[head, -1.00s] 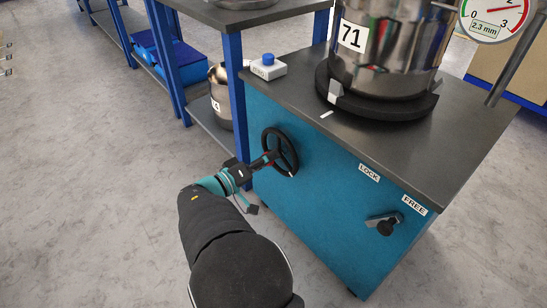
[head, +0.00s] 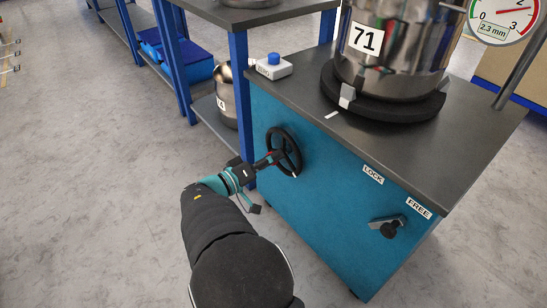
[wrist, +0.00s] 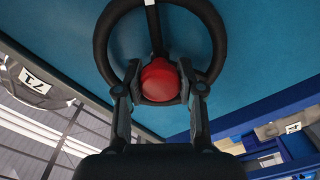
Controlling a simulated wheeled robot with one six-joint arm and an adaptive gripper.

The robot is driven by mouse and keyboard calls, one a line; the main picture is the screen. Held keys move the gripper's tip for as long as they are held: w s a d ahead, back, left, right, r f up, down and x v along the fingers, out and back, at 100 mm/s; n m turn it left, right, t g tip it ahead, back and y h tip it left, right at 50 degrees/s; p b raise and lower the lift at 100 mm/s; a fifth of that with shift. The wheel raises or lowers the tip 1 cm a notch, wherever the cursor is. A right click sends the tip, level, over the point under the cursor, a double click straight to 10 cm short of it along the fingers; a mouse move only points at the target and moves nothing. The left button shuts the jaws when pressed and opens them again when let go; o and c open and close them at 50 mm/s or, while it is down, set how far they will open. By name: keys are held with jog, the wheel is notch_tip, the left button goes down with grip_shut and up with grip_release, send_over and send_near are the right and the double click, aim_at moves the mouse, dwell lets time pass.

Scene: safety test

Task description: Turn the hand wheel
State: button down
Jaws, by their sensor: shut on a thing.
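The black hand wheel (head: 286,145) is mounted on the teal side panel of the cabinet, near its left end. It also shows in the wrist view (wrist: 222,42), with a red knob (wrist: 160,80) near its rim. My gripper (head: 268,160) reaches the wheel from the left. In the wrist view its two fingers (wrist: 160,85) stand on either side of the red knob, shut on it. The wheel has a pale spoke mark at the top in the wrist view.
A lever (head: 389,226) sits between the LOCK label (head: 373,175) and the FREE label (head: 418,208). A steel vessel marked 71 (head: 400,50) stands on the cabinet in a dark ring. A dial (head: 503,17) reads 2.3 mm.

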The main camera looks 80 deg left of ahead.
jog(key=shift+s+d+f, duration=0.15)
jog(key=shift+s+f, duration=0.1)
dwell(0.7)
jog(key=c, duration=0.7)
grip_release()
jog(key=shift+s, duration=0.2)
jog(key=shift+w+r, duration=0.15)
jog(key=shift+w, duration=0.15)
jog(key=v, duration=1.2)
